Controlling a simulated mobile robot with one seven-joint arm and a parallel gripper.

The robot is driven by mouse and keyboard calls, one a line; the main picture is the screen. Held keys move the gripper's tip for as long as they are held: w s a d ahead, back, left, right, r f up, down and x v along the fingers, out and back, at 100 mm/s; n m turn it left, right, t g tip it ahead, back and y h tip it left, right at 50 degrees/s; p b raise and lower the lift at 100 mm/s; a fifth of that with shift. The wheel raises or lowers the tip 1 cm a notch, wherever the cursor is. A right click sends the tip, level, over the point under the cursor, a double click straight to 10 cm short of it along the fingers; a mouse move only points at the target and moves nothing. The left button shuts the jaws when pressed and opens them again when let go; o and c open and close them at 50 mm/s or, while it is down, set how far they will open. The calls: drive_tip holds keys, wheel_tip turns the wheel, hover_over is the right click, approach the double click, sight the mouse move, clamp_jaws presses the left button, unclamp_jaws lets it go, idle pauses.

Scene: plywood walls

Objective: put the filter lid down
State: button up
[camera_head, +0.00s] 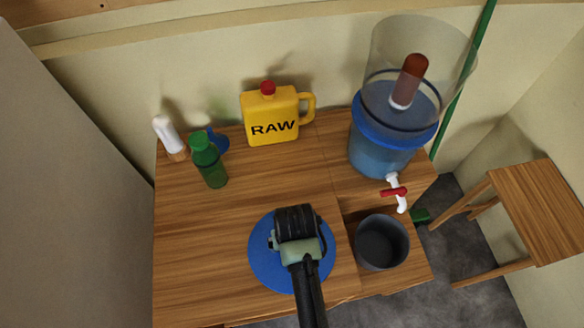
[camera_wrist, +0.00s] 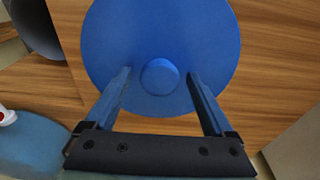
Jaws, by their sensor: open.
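The filter lid (camera_head: 262,272) is a flat blue disc with a small round knob. It lies on the wooden table near its front edge, partly hidden by my gripper in the head view. In the wrist view the lid (camera_wrist: 160,30) shows almost whole, with its knob (camera_wrist: 160,76) between my fingers. My gripper (camera_wrist: 158,77) is open, one finger on each side of the knob with a gap to both. In the head view my gripper (camera_head: 297,225) is above the lid; its fingertips are hidden there. The water filter (camera_head: 380,150) stands open-topped at the back right.
A dark grey pot (camera_head: 382,243) stands right of the lid, below the filter's red-handled tap (camera_head: 394,192). A yellow RAW jug (camera_head: 270,118), a green bottle (camera_head: 208,162) and a white bottle (camera_head: 167,135) stand at the back. The table's left front is clear. A wooden stool (camera_head: 535,205) stands right.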

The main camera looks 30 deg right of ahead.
wheel_tip(320, 180, up, 12)
drive_tip(key=s+p, duration=0.1)
drive_tip(key=w+a+r+t+h, duration=0.15)
drive_tip(key=w+r+t, duration=0.65)
drive_tip(key=w+r, duration=0.8)
drive_tip(key=w+a+r+n+t, duration=0.1)
drive_tip(key=w+a+r+t, duration=0.15)
drive_tip(key=r, duration=0.55)
drive_tip(key=w+a+r+t, duration=0.1)
drive_tip(key=r+t, duration=0.2)
drive_tip(key=r, duration=0.6)
drive_tip(key=s+a+r+t, duration=0.2)
drive_tip(key=s+r+t, duration=0.2)
drive_tip(key=r, duration=0.6)
drive_tip(key=s+a+r+n+t+y, duration=0.1)
drive_tip(key=s+r+t, duration=0.3)
drive_tip(key=r, duration=0.6)
drive_tip(key=s+a+r+n+t+y, duration=0.1)
drive_tip(key=s+a+r+t, duration=0.2)
drive_tip(key=r, duration=0.7)
drive_tip(key=shift+s+t, duration=0.75)
drive_tip(key=shift+s, duration=0.15)
